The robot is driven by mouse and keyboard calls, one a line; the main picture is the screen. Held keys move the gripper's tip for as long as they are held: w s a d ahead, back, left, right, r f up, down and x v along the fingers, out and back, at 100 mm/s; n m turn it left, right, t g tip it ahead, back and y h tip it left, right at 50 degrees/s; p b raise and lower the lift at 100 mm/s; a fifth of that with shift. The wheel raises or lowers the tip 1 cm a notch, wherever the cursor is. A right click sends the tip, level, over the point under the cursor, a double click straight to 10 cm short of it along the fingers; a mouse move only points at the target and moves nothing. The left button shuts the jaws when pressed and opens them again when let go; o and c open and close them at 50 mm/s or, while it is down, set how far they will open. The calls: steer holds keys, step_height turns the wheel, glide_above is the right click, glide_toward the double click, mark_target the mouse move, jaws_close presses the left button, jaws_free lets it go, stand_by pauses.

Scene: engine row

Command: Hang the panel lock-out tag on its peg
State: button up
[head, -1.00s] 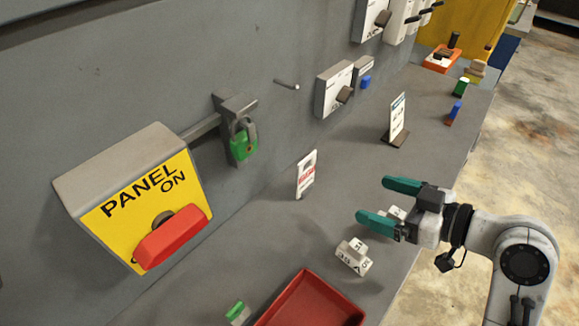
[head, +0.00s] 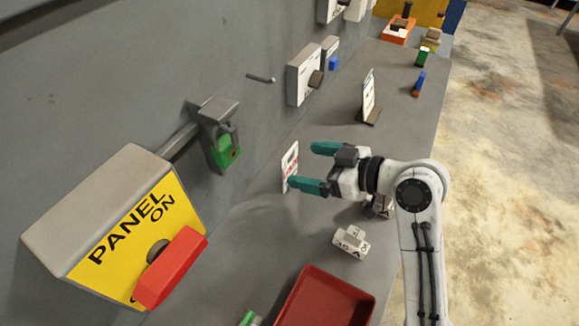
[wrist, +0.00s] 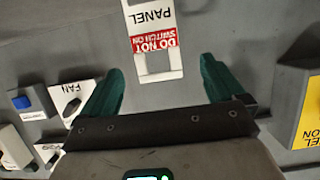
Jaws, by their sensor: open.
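In the wrist view the loop end lies between the fingertips (wrist: 161,68), with a gap on both sides. A short metal peg (head: 260,78) sticks out of the wall above, bare.
A red tray (head: 325,300) and small white blocks (head: 350,241) lie in front. A white sign (head: 368,95) stands behind my gripper.

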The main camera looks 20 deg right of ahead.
mark_target(296, 159)
steer(key=x, duration=0.4)
steer(key=shift+w+p, duration=0.2)
steer(key=shift+p, duration=0.2)
steer(key=c, duration=1.1)
steer(key=shift+r, duration=0.25)
